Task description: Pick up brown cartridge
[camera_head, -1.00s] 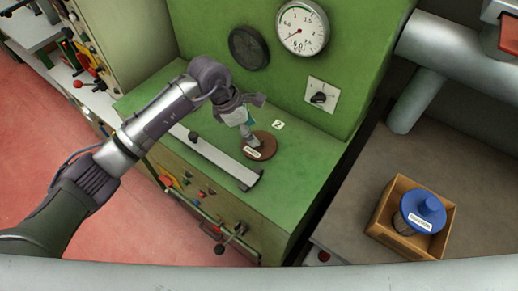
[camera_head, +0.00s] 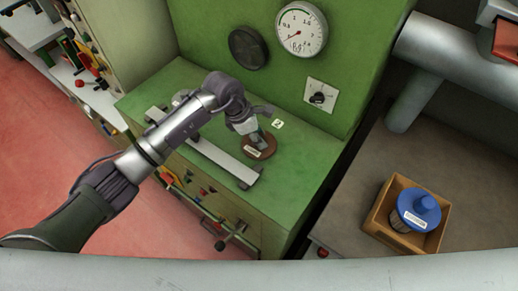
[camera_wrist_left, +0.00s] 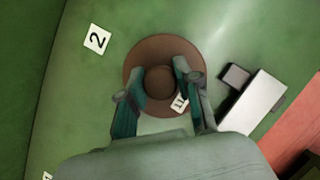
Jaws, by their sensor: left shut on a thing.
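The brown cartridge (camera_head: 264,151) has a wide round brown base with a white label and stands on the green cabinet top. My left gripper (camera_head: 252,131) comes down over it from above. In the left wrist view the cartridge (camera_wrist_left: 160,52) shows as a brown disc with a round knob in its middle. The fingers of my left gripper (camera_wrist_left: 157,87) are on both sides of the knob, shut on it. The gripper hides part of the cartridge in the head view. My right gripper is not in view.
A white bar (camera_head: 222,161) lies just left of the cartridge. A number 2 tag (camera_head: 277,123) is behind it. The green panel with a gauge (camera_head: 302,28) rises at the back. A wooden box (camera_head: 375,221) with a blue-topped cartridge (camera_head: 418,208) stands at right.

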